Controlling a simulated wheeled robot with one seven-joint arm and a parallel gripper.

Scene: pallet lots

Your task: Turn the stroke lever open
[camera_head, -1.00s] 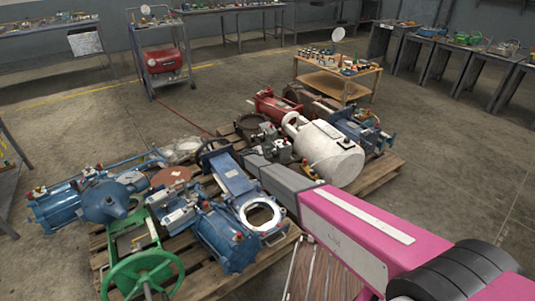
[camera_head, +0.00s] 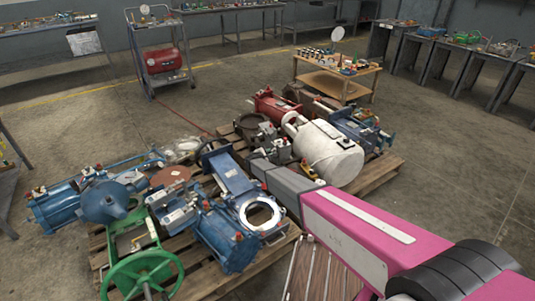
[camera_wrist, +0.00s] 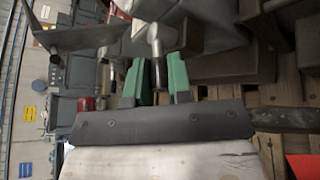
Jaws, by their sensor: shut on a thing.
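In the wrist view, my gripper (camera_wrist: 156,78) has two green fingers closed on the stroke lever (camera_wrist: 157,68), a slim rod with a dark end and a pale metal upper part. The fingers grip it near its dark end. In the head view, my pink and grey arm reaches from the lower right to the valves on the pallets. The gripper and the lever cannot be made out clearly there.
A white cylinder (camera_head: 330,152) lies right beside my arm on the back pallet. Blue valve bodies (camera_head: 228,238) and a green handwheel (camera_head: 143,277) crowd the front pallet. A wooden cart (camera_head: 338,79) and a red compressor (camera_head: 164,60) stand behind. Open floor lies at right.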

